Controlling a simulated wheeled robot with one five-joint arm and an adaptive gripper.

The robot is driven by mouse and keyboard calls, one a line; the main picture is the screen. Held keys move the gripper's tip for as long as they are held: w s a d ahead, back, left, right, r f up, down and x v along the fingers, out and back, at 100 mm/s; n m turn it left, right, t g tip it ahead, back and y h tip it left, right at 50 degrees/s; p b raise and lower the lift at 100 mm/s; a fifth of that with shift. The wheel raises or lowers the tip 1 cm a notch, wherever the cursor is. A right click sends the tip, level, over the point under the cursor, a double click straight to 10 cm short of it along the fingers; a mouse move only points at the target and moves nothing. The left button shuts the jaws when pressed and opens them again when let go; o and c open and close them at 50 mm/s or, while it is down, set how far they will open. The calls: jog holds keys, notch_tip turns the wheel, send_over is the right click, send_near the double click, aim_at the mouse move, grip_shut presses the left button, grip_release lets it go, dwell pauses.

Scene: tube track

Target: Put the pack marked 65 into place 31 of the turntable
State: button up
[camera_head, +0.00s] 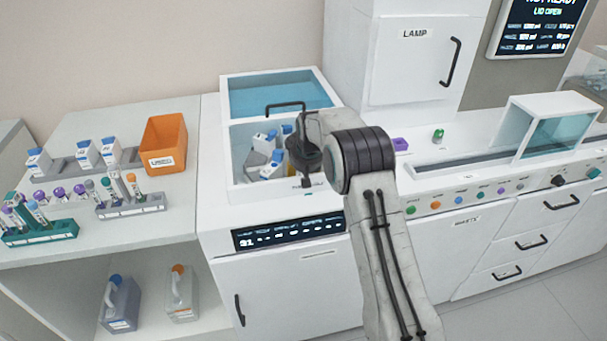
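The turntable compartment (238,165) is an open white box with its teal-windowed lid (270,93) raised. Inside it are several white packs with blue caps (270,138); their numbers and the place numbers are too small to read. My gripper (306,184) points down over the right part of this compartment and hides some of it. I cannot tell whether its fingers are open or hold anything. More white packs with blue caps (88,154) stand in a grey rack on the left bench. I cannot tell which pack is marked 65.
An orange bin (163,147) stands beside the pack rack. Racks of capped tubes (40,228) are at the bench front, with two jugs (120,304) on the shelf below. The lamp cabinet (415,62) rises behind my arm. A screen (538,25) reads "LID OPEN".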

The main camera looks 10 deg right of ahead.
dwell(0.4)
jog(key=o, duration=1.3)
jog(key=shift+f, duration=0.1)
jog(key=shift+v, duration=6)
